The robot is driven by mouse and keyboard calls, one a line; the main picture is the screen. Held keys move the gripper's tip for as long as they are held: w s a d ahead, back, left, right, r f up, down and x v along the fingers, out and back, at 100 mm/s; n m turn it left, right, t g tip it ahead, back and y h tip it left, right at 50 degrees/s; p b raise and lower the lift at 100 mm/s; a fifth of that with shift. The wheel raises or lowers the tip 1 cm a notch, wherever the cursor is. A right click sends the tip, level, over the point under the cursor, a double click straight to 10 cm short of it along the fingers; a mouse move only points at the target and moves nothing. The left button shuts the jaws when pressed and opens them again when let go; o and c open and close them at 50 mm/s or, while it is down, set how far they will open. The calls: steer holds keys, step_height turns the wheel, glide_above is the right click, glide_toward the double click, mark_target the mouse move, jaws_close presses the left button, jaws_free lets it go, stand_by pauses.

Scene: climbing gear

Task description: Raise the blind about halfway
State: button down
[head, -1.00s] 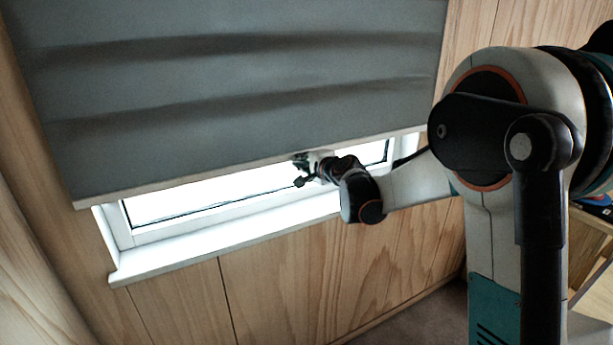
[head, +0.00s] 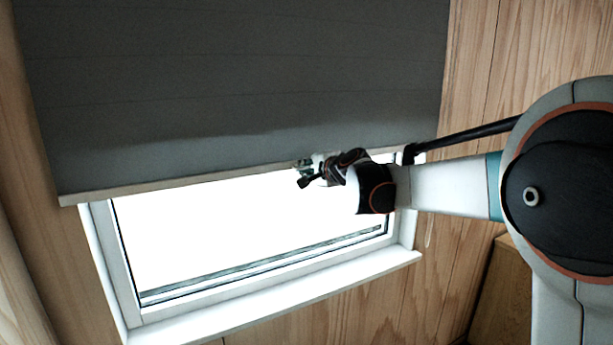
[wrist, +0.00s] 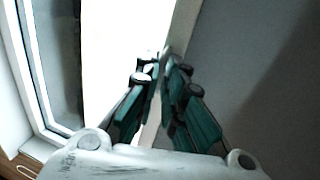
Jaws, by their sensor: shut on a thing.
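The grey blind (head: 240,90) hangs over the upper part of the window, with a pale bottom rail (head: 180,184) running across it. Bright window glass (head: 230,235) shows below the rail. My gripper (head: 304,171) is at the rail, right of its middle. In the wrist view my gripper (wrist: 163,68) has its teal fingers closed on the pale rail (wrist: 181,32), with the grey blind (wrist: 245,60) on the right and the bright window on the left. The exact contact at the fingertips is small and partly hidden by the fingers.
A white window sill (head: 290,298) juts out below the glass. Wood-panelled walls (head: 500,60) surround the window. A wooden piece of furniture (head: 502,290) stands at the lower right, partly behind my arm.

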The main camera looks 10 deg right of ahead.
steer(key=shift+r, duration=0.2)
steer(key=c, duration=1.8)
jaws_free()
steer(key=shift+s, duration=0.1)
steer(key=v, duration=1.2)
steer(key=shift+f, duration=0.1)
steer(key=s+a+f+n+g+b, duration=0.2)
steer(key=s+f+n+b, duration=0.25)
steer(key=s+f, duration=0.45)
steer(key=s+a+f+n+g+b, duration=0.1)
steer(key=s+f+n+g+b, duration=0.15)
steer(key=s+f+b, duration=0.5)
steer(key=s+d+f+n+g+h+b, duration=0.1)
steer(key=s+f+n+b, duration=0.1)
steer(key=s+f, duration=0.4)
steer(key=s+d+f+n+h+b, duration=0.2)
steer(key=s+f+b, duration=0.1)
steer(key=s+f, duration=0.4)
steer(key=s+d+f+n+g+h+b, duration=0.1)
steer(key=s+f, duration=0.5)
steer(key=f, duration=0.6)
steer(key=shift+s+d+n+g+h+b, duration=0.15)
steer(key=shift+s+d+n+g+b, duration=0.1)
steer(key=shift+n+b, duration=0.35)
steer(key=shift+s+d+n+g+h+b, duration=0.1)
steer(key=shift+s+d+n+h+b, duration=0.1)
steer(key=shift+n+b, duration=0.35)
